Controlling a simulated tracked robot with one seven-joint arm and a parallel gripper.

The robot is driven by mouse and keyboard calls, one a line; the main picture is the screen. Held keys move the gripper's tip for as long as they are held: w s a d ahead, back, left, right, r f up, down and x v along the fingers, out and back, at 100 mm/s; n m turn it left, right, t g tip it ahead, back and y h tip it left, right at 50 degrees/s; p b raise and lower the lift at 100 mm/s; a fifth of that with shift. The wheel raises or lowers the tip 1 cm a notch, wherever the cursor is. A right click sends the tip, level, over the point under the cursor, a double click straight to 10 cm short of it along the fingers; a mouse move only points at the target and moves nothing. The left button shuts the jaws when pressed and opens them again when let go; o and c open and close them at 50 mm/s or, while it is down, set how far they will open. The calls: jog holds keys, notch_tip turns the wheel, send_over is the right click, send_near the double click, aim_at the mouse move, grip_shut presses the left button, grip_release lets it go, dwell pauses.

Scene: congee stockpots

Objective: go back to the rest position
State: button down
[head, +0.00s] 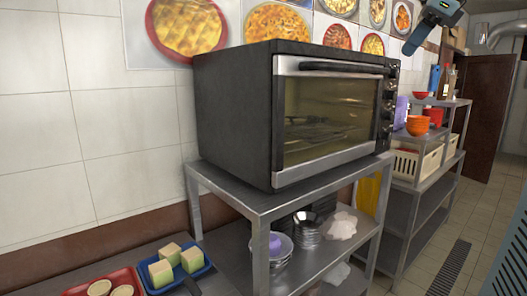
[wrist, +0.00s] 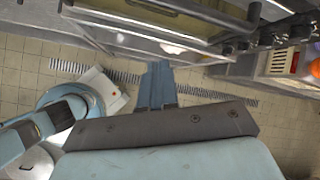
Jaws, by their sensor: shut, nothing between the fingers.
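My gripper (head: 408,50) shows at the top right of the head view, raised higher than the oven and in front of the wall posters. In the wrist view, my gripper's blue fingers (wrist: 157,68) lie together with nothing between them. They hang free over the tiled floor. The task names no object.
A black oven (head: 240,115) with a glass door stands on a metal rack (head: 260,208). A second shelf (head: 432,190) with orange bowls (head: 417,125) and bins stands further right. Blue (head: 157,291) and red (head: 72,291) food trays are at lower left. Floor (head: 480,215) is open at right.

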jog(key=s+a+f+n+h, duration=0.1)
jog(key=s+a+f+n, duration=0.2)
jog(key=s+f+n, duration=0.3)
jog(key=s+a+f+n+h, duration=0.1)
jog(key=s+a+f+n, duration=0.3)
jog(key=f+n, duration=0.5)
jog(key=s+a+f+n+h, duration=0.2)
jog(key=s+f+n, duration=0.6)
jog(key=f, duration=1)
jog(key=shift+s+a, duration=0.55)
jog(key=shift+a, duration=0.55)
